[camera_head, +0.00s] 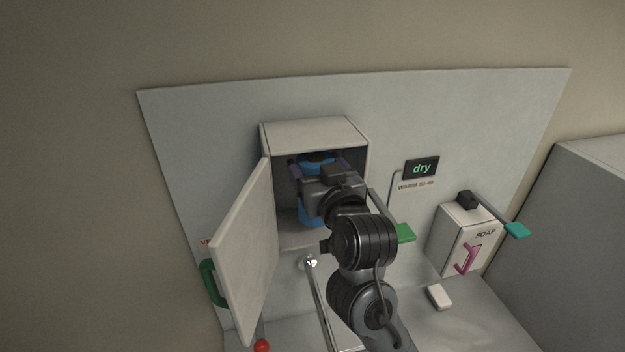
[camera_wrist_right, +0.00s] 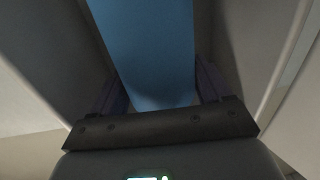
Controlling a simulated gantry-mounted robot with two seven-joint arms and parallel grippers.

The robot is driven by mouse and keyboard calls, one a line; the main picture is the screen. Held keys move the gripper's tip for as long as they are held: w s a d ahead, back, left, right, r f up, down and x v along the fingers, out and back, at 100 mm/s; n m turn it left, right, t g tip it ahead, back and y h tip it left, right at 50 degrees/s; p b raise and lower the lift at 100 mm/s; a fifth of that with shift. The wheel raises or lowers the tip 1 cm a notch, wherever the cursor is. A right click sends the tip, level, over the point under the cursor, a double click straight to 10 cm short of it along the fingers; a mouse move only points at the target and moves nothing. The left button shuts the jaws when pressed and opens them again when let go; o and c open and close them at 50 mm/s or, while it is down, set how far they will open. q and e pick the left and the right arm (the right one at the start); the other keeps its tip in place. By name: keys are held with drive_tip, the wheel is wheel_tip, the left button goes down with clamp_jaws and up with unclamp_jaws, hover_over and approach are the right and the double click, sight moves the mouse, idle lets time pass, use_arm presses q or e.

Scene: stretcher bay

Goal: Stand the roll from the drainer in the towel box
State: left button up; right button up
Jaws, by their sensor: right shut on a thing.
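The towel box (camera_head: 313,133) is a pale wall box with its door (camera_head: 250,255) swung open to the left. A blue roll (camera_head: 309,212) stands inside it, partly hidden by my right gripper and wrist. My right gripper (camera_head: 312,168) reaches into the box and is shut on the roll. In the right wrist view the roll (camera_wrist_right: 150,45) fills the space between the purple fingers of my right gripper (camera_wrist_right: 160,92). The roll looks upright; whether its base touches the box floor is hidden. My left gripper is not in view. I cannot make out the drainer.
A soap box (camera_head: 462,235) with a pink handle and a teal lever (camera_head: 516,230) is at the right. A "dry" display (camera_head: 421,168) is above a green lever (camera_head: 405,233). A white block (camera_head: 439,296) lies on the counter. A metal spout (camera_head: 312,263) stands below the box.

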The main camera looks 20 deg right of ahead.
drive_tip(key=shift+w, duration=1.05)
wheel_tip(320, 180, down, 2)
drive_tip(key=shift+f+p, duration=0.25)
drive_tip(key=shift+p, duration=0.25)
drive_tip(key=shift+f, duration=0.6)
drive_tip(key=o, duration=1.5)
drive_tip(key=shift+f, duration=0.1)
drive_tip(key=shift+o, duration=0.2)
